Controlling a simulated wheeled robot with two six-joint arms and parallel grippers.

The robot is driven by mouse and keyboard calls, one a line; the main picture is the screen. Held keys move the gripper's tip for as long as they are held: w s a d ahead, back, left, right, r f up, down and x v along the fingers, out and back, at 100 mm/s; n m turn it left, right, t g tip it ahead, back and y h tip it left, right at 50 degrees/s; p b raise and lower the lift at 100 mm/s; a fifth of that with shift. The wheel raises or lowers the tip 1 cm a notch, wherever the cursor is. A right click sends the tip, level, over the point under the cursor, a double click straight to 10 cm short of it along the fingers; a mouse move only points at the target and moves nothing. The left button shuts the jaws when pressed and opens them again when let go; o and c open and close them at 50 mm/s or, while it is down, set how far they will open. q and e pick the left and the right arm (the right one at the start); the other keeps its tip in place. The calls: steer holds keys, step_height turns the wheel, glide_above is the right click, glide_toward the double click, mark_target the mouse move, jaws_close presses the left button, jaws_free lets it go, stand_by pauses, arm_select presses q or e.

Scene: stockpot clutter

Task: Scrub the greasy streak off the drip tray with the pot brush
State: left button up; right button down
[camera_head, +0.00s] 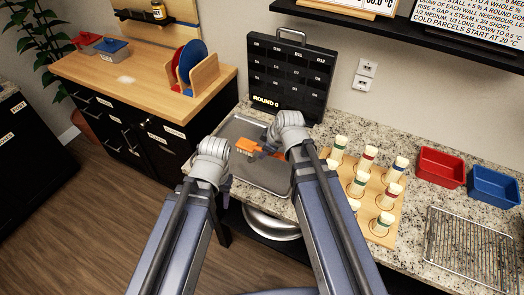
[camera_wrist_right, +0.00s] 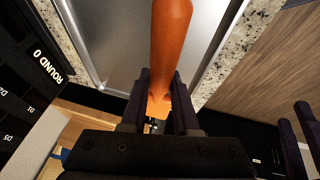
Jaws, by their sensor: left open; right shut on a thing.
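The pot brush (camera_head: 272,151) is orange, with a pale head at its left end in the head view. My right gripper (camera_head: 264,152) is shut on it over the tray; its orange handle (camera_wrist_right: 172,40) fills the middle of the right wrist view. The drip tray (camera_head: 266,177) is a grey metal tray on the speckled counter, partly hidden by my arms; it also shows in the right wrist view (camera_wrist_right: 108,40). I cannot make out a greasy streak on it. My left gripper (camera_head: 223,184) is open and empty near the tray's left edge; its fingers show at the right of the wrist view (camera_wrist_right: 300,125).
A black board (camera_head: 290,85) reading "ROUND 0" stands behind the tray. A wooden rack of several capped bottles (camera_head: 380,215) is to the right. Beyond are red (camera_head: 441,168) and blue (camera_head: 494,187) bins and a wire rack (camera_head: 470,250). A metal bowl (camera_head: 270,225) sits below the counter.

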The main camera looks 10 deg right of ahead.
steer(key=shift+f, duration=0.1)
step_height(320, 180, down, 3)
steer(key=b, duration=0.3)
steer(key=shift+r, duration=0.2)
